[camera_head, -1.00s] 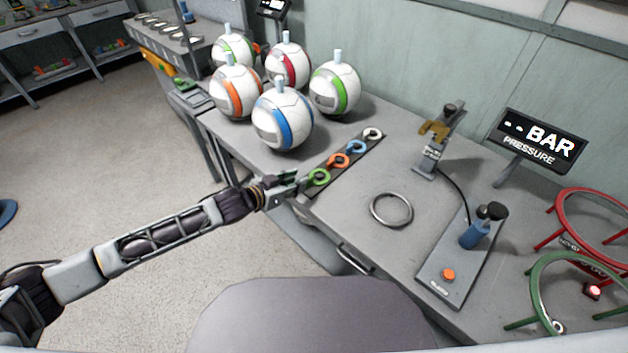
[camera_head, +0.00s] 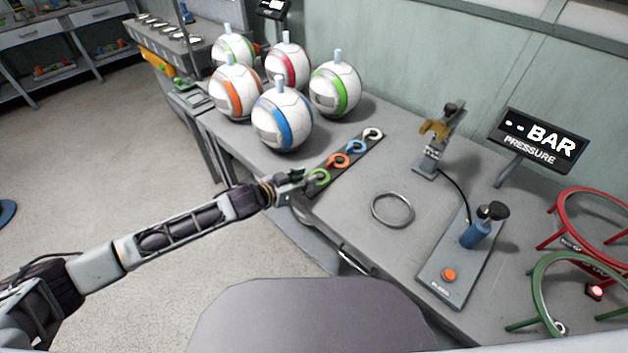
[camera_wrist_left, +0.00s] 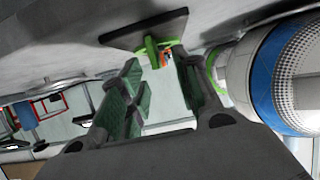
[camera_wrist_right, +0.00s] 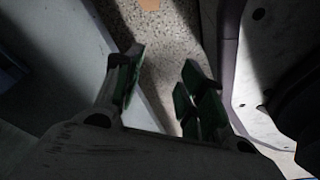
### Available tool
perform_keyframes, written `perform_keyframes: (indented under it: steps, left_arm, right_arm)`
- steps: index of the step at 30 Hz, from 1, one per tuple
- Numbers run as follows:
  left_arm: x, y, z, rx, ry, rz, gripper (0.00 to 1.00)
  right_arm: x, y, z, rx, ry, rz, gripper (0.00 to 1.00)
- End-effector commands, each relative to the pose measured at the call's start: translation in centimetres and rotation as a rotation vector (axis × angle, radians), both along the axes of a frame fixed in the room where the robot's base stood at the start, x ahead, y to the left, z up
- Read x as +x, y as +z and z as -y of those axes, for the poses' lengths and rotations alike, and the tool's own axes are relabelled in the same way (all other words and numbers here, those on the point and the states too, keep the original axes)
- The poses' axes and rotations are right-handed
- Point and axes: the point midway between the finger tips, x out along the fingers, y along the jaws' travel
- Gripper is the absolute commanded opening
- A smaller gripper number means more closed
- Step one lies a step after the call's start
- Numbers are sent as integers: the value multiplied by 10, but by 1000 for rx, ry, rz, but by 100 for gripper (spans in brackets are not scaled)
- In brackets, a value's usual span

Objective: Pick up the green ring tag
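The green ring tag (camera_head: 319,177) is at the near end of a dark strip on the table. In the left wrist view the green tag (camera_wrist_left: 151,50) shows beyond and between the fingers. My left gripper (camera_head: 302,179) is right beside the tag in the head view, its fingertips close to it. In the left wrist view the left gripper (camera_wrist_left: 160,88) is open, with a gap between its green pads. Whether a pad touches the tag cannot be told. My right gripper (camera_wrist_right: 158,88) is open and empty, away from the table top and out of the head view.
Orange (camera_head: 338,160), blue (camera_head: 355,147) and white (camera_head: 373,134) tags sit farther along the strip (camera_head: 327,187). Several balls stand behind; the blue-striped ball (camera_head: 282,118) is nearest. A metal ring (camera_head: 392,209) and a pump base (camera_head: 440,289) lie to the right.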

Motion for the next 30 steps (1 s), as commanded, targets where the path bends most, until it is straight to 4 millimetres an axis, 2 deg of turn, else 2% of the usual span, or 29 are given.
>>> perform_keyframes:
  steps: [7, 16, 26, 30]
  left_arm:
    - [14, -11, 16, 1, -1, 2, 32]
    - [19, -14, 21, 1, -1, 1, 32]
    - [19, -14, 21, 1, 0, 1, 32]
    - [19, -14, 21, 1, 0, 1, 17]
  right_arm:
    - [15, 7, -4, 5, 0, 13, 40]
    - [5, 8, -7, 5, 0, -7, 40]
    - [8, 8, -8, 7, 0, 0, 40]
    - [9, 8, -9, 8, 0, 2, 40]
